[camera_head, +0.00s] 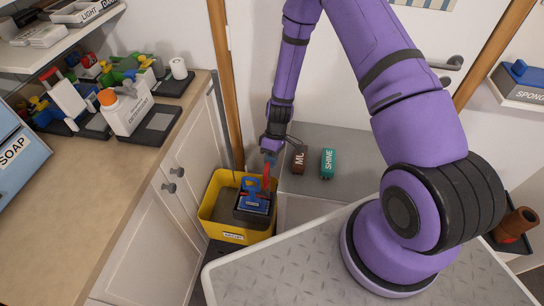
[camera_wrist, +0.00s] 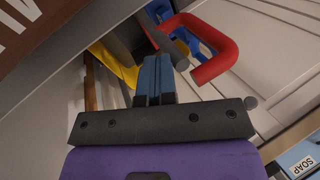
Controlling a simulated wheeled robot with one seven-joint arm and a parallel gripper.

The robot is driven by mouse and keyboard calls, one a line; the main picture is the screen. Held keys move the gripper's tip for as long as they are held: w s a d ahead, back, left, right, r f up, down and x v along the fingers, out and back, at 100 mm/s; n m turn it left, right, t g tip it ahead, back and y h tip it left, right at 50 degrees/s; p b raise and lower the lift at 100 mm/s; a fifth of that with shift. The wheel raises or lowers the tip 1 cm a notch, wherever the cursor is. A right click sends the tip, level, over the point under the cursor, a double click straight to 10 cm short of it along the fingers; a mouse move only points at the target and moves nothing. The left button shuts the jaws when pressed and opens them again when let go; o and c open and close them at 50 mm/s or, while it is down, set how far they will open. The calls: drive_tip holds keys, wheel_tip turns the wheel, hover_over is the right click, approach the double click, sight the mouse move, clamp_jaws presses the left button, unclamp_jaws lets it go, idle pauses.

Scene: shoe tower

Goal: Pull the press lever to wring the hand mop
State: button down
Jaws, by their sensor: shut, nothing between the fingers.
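A blue wringer press (camera_head: 254,201) sits in the bucket. Its red lever (camera_head: 267,178) stands upright, and its looped red handle (camera_wrist: 232,58) is large in the wrist view. My gripper (camera_head: 269,157) is shut and empty at the top of the lever. In the wrist view its blue fingers (camera_wrist: 153,78) are together, just left of the red handle. I cannot tell whether they touch it. The hand mop is not clearly distinguishable.
A brown block (camera_head: 299,160) and a teal block marked SHINE (camera_head: 328,163) stand on a grey surface right of my gripper. The wooden counter (camera_head: 90,185) with bottles and trays is at left. A wooden post (camera_head: 226,80) rises behind the bucket.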

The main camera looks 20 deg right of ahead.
drive_tip(key=shift+s+a+r, duration=0.15)
drive_tip(key=shift+s+a, duration=0.35)
drive_tip(key=shift+s, duration=0.2)
drive_tip(key=v, duration=1.1)
drive_tip(key=shift+w, duration=0.2)
drive_tip(key=c, duration=1.8)
unclamp_jaws()
drive_tip(key=shift+d, duration=0.1)
